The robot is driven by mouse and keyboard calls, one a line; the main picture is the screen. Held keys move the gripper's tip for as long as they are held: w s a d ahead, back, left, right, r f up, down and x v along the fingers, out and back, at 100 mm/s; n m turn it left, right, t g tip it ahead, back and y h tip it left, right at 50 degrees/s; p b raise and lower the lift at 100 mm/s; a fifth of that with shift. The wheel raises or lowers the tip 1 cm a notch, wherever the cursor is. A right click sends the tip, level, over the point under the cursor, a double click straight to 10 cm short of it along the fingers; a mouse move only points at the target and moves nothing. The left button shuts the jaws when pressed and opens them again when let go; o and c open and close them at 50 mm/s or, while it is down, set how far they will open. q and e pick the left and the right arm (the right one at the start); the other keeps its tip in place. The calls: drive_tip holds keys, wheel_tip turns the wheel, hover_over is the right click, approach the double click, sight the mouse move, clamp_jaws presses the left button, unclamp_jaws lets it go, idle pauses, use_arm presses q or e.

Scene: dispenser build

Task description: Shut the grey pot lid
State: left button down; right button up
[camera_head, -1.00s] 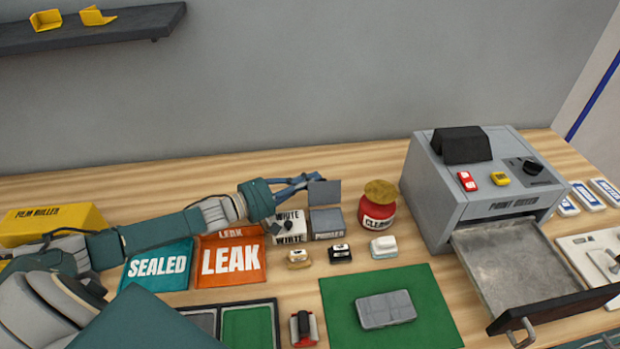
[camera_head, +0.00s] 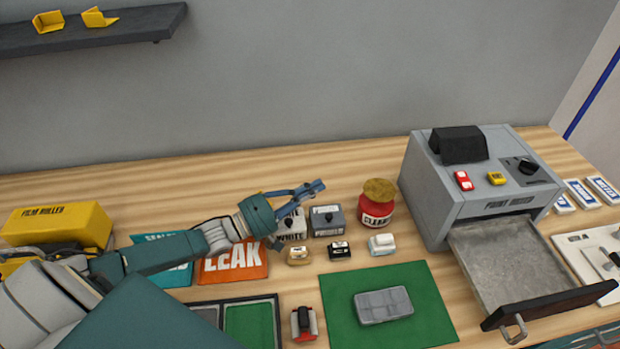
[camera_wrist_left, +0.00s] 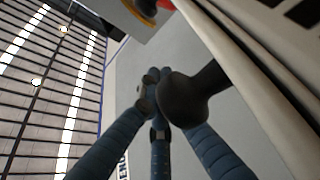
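The grey pot (camera_head: 327,226) stands upright on the table, right of the white pot (camera_head: 291,229). Its grey lid (camera_head: 327,215), with a dark knob, now lies flat over the top and looks closed; whether it is fully seated I cannot tell. My left gripper (camera_head: 316,187) is above and just behind the grey pot, its blue fingers apart from the lid. In the left wrist view its fingertips (camera_wrist_left: 153,85) come together with nothing seen between them. A dark rounded knob (camera_wrist_left: 188,103) shows beside them. My right gripper is out of view.
A red jar (camera_head: 376,212) with a yellowish lid stands right of the grey pot. Several small blocks sit in front, before a green mat (camera_head: 345,275). The grey printer (camera_head: 430,195) with its open drawer (camera_head: 520,260) is at the right. The table behind the pots is clear.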

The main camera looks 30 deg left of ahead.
use_arm(q)
drive_tip(key=shift+s+d, duration=0.2)
drive_tip(key=shift+s, duration=0.05)
idle(0.6)
drive_tip(key=v, duration=0.7)
drive_tip(key=shift+s+a, duration=0.15)
drive_tip(key=shift+s, duration=0.05)
